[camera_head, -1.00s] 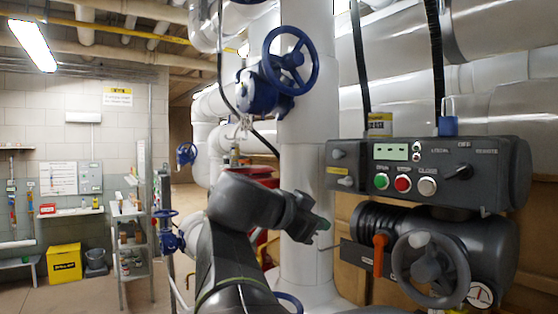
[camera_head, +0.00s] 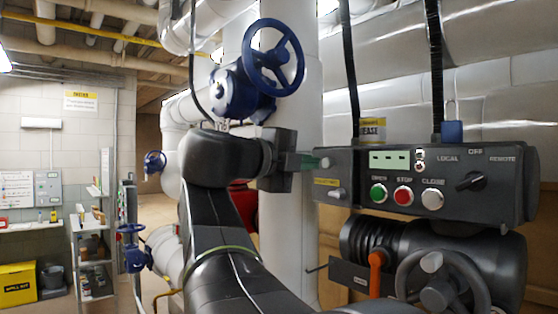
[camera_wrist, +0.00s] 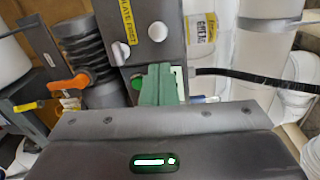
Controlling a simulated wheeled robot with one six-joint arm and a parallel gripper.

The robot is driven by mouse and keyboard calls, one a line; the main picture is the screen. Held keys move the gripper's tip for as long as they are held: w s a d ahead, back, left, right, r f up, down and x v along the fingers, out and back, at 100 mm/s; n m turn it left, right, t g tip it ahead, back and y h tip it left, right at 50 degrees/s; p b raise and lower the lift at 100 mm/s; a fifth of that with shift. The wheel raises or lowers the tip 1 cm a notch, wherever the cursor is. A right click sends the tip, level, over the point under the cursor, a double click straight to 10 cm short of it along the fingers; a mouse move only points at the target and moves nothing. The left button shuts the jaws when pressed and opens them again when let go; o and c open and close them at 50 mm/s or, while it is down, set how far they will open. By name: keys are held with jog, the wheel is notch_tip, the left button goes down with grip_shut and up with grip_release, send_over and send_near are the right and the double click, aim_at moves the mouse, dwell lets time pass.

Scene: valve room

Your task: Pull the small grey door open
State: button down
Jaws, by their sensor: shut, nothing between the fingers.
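A small grey door (camera_head: 348,174) seems to form the left end of the grey control box, with a yellow label and a lower silver knob on it. My gripper (camera_head: 318,163) has green fingers, shut and empty, at the upper part of this face. In the wrist view the fingers (camera_wrist: 158,84) cover part of the face; I cannot tell whether they touch it.
The control box (camera_head: 470,170) carries green, red and silver buttons and a black switch. Below it are an orange lever (camera_head: 376,262) and a grey handwheel (camera_head: 440,285). A blue valve wheel (camera_head: 273,57) is above my arm. A white pipe stands behind my gripper.

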aim_at(341, 165)
jog(key=p+x, duration=0.2)
jog(key=x, duration=0.6)
jog(key=shift+p, duration=0.4)
jog(key=shift+a, duration=0.1)
